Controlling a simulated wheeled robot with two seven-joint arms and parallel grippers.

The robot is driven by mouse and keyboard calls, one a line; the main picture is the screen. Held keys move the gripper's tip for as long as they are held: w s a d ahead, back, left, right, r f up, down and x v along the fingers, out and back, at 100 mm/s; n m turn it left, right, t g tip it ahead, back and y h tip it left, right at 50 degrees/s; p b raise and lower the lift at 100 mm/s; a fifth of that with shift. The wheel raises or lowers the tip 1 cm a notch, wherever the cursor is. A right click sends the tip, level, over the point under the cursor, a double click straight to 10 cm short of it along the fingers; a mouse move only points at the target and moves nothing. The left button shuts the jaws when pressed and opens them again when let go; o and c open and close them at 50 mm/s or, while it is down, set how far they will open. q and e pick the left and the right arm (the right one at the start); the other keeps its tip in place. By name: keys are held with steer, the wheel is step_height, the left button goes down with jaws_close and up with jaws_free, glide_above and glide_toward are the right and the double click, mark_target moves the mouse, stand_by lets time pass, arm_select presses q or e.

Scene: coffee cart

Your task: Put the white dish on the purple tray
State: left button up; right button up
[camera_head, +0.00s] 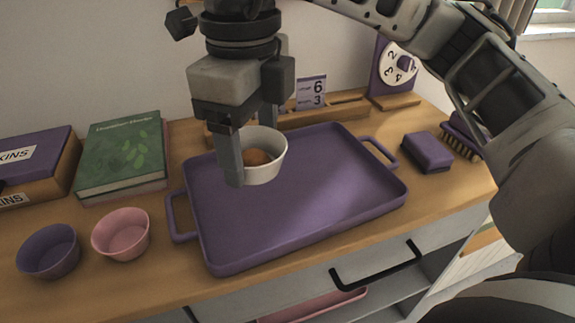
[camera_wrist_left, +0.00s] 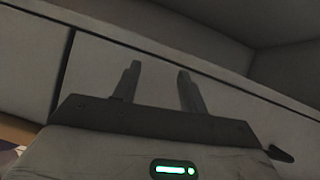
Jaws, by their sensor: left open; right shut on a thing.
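The white dish (camera_head: 267,168) is a small round bowl with a brown round thing (camera_head: 257,157) in it. My right gripper (camera_head: 250,165) is shut on the dish's wall and holds it upright over the left back part of the purple tray (camera_head: 310,215). I cannot tell whether the dish's base touches the tray. The tray has a handle at each end and is otherwise bare. My left gripper (camera_wrist_left: 156,85) shows only in the left wrist view, open and empty, in front of grey panels.
A purple bowl (camera_head: 48,251) and a pink bowl (camera_head: 121,234) stand left of the tray. A green book (camera_head: 122,155) lies behind them. A purple box (camera_head: 427,152) and a brush (camera_head: 462,138) are at the right. A wooden rack with a number card (camera_head: 311,92) stands behind the tray.

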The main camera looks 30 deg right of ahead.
steer(key=w+d+f, duration=0.1)
steer(key=d+f, duration=0.1)
steer(key=w+d+f, duration=0.1)
steer(key=d+f, duration=0.1)
steer(key=d, duration=0.1)
steer(key=w+d+f, duration=0.2)
steer(key=f, duration=0.1)
steer(key=shift+d+f, duration=0.1)
steer(key=shift+d, duration=0.2)
steer(key=f, duration=0.3)
steer(key=shift+w+d+f, duration=0.1)
steer(key=shift+d, duration=0.15)
steer(key=shift+f, duration=0.2)
steer(key=shift+f+b, duration=0.25)
steer(key=shift+b, duration=0.05)
steer(key=o, duration=1)
steer(key=shift+r, duration=0.1)
